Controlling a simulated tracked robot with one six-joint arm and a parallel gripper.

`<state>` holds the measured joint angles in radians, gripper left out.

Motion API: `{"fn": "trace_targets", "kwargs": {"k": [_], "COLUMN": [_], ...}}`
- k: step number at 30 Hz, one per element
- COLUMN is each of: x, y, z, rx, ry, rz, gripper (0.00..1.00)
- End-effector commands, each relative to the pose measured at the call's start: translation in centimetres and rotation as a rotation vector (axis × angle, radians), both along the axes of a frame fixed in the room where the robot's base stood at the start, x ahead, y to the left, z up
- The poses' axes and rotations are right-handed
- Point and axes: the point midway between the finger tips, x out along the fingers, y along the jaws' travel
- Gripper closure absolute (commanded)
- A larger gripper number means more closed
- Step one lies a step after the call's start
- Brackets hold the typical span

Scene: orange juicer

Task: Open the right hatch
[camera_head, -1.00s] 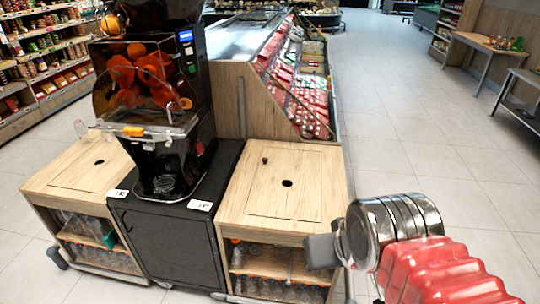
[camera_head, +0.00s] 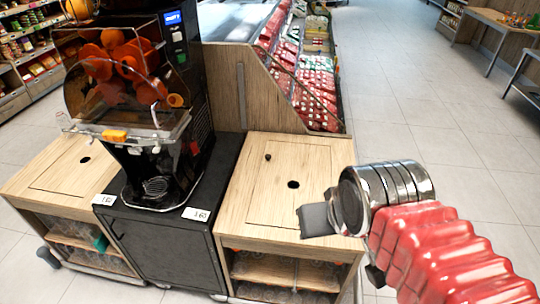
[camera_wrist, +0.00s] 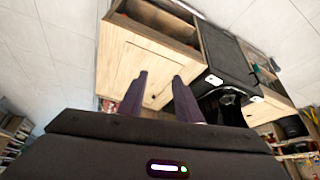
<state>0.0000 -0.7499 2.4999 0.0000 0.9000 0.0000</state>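The right hatch (camera_head: 275,200) is a light wooden panel set flush and closed in the top of the right cabinet (camera_head: 234,210). It has a round dark finger hole (camera_head: 293,184). My gripper (camera_head: 308,219) shows in the head view in front of the cabinet top's front right part. The wrist view shows its two dark fingers (camera_wrist: 160,76) spread apart with nothing between them. The hatch (camera_wrist: 165,62) lies beyond the fingers there. The gap between fingers and wood is hard to judge. My arm hides the cabinet's right front corner.
The black juicer (camera_head: 160,120) with oranges stands on a black cabinet (camera_head: 165,245) to the left. A left wooden cabinet (camera_head: 35,180) has a similar hatch. Open tiled floor (camera_head: 430,140) lies to the right.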

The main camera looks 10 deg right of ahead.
Motion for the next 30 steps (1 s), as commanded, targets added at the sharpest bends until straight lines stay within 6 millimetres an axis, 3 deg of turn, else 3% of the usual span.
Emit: {"fn": "trace_targets", "kwargs": {"k": [9,13,17,23,30], "x": [0.0,0.2,1.2,5.3,12.0], "y": [0.0,0.0,-0.1,0.1,-0.5], "z": [0.0,0.1,0.1,0.2,-0.3], "rx": [0.000,0.000,-0.003,-0.010,-0.022], "ry": [0.000,-0.001,-0.011,-0.051,-0.123], "rz": [0.000,0.000,-0.001,-0.004,-0.007], "gripper": [0.69,0.60,0.60,0.60,0.60]}}
